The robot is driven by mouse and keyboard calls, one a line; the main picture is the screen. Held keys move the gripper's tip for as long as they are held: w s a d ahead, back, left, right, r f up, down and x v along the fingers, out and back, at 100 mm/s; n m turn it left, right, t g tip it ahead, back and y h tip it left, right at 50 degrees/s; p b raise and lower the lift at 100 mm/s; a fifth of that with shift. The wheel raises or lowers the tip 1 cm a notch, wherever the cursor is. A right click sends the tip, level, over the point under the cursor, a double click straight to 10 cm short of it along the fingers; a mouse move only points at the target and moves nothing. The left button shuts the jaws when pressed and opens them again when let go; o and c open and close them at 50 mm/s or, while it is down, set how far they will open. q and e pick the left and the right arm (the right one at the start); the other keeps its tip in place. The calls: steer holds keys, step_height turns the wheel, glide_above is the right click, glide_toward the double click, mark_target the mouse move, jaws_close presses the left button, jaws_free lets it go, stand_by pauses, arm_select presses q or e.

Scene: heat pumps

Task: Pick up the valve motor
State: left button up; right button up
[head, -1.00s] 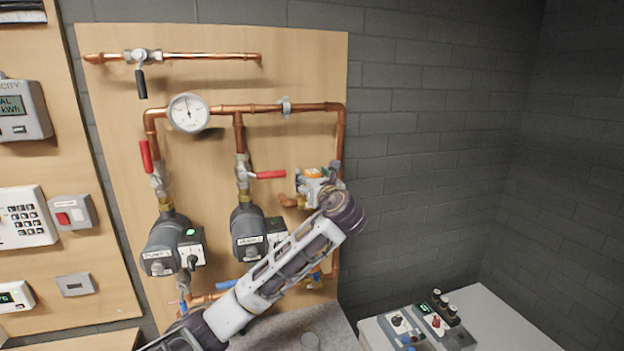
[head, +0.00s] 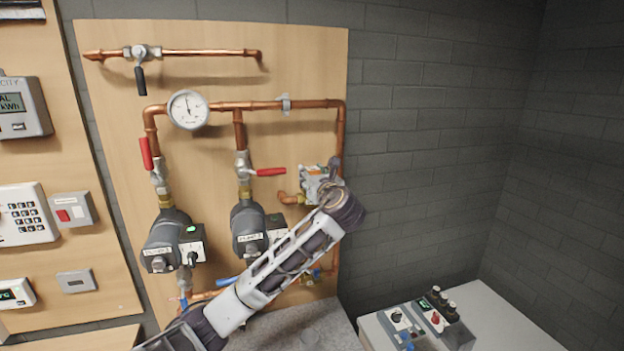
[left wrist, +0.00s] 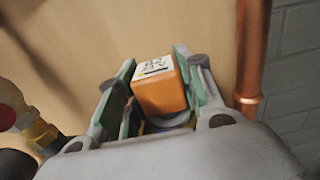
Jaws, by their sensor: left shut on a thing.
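The valve motor (left wrist: 160,93) is an orange box with a white printed label on top, seen in the left wrist view between my gripper's fingers. In the head view only a little of its orange shows, on the right pipe of the wooden board, behind my left arm's end. My left gripper (left wrist: 160,80) has a green-lined finger on each side of the motor and is shut on it. It also shows in the head view (head: 328,181), largely hidden by the wrist. The motor's lower part is hidden. My right gripper is not in view.
Copper pipes with a dial gauge (head: 188,110) and red-handled valves surround the spot. Two pumps (head: 172,240) hang lower left. A copper pipe (left wrist: 252,60) runs close to the right finger. A white table (head: 505,325) with controls stands lower right.

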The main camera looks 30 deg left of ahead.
mark_target(312, 168)
arm_select(q)
steer(key=shift+r, duration=0.25)
steer(key=shift+r+b, duration=0.8)
steer(key=shift+r, duration=3.95)
